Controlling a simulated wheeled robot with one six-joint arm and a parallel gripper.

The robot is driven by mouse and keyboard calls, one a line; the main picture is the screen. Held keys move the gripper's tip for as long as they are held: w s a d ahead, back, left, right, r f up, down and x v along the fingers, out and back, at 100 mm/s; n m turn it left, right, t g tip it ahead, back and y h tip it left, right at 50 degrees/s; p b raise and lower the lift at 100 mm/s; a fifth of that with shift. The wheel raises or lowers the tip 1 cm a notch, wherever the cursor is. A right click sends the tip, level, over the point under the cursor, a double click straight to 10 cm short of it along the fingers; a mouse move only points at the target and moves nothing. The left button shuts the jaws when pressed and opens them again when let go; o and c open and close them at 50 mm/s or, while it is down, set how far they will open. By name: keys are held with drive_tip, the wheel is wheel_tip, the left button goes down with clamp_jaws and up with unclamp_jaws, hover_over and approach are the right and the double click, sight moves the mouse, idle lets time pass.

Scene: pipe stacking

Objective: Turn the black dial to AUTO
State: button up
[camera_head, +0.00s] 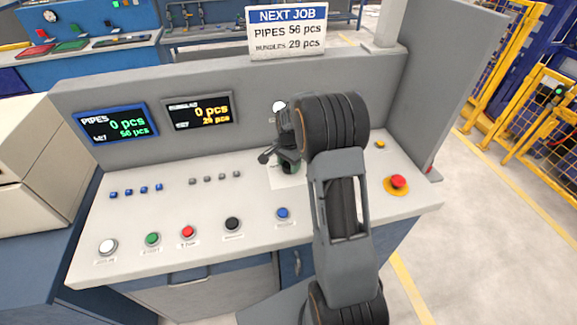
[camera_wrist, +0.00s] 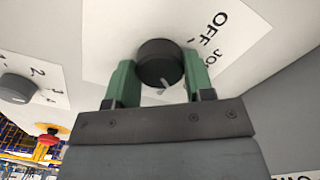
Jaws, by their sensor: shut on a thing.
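The black dial (camera_wrist: 158,62) sits on a white label plate (camera_wrist: 105,50) in the wrist view. A pale pointer mark shows on its face and points toward the bottom of that view. The printed words OFF and part of JOG show to the right of the dial; no AUTO label is readable. My gripper (camera_wrist: 160,70) has its two green fingers on either side of the dial, shut on it. In the head view my gripper (camera_head: 288,164) is at the panel, and my arm and gripper hide the dial there.
A grey numbered knob (camera_wrist: 17,88) and a red emergency stop (camera_wrist: 48,140) are near the dial in the wrist view. In the head view the emergency stop (camera_head: 397,182) is at right. Several push buttons, including a blue one (camera_head: 283,213), lie left. The upright back panel (camera_head: 225,75) stands behind.

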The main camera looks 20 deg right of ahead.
sight(289, 165)
drive_tip(key=shift+m+b, duration=0.45)
drive_tip(key=shift+m, duration=1.65)
drive_tip(key=o, duration=0.9)
wheel_tip(289, 165, up, 14)
drive_tip(key=shift+f+b, duration=0.1)
drive_tip(key=shift+b, duration=0.3)
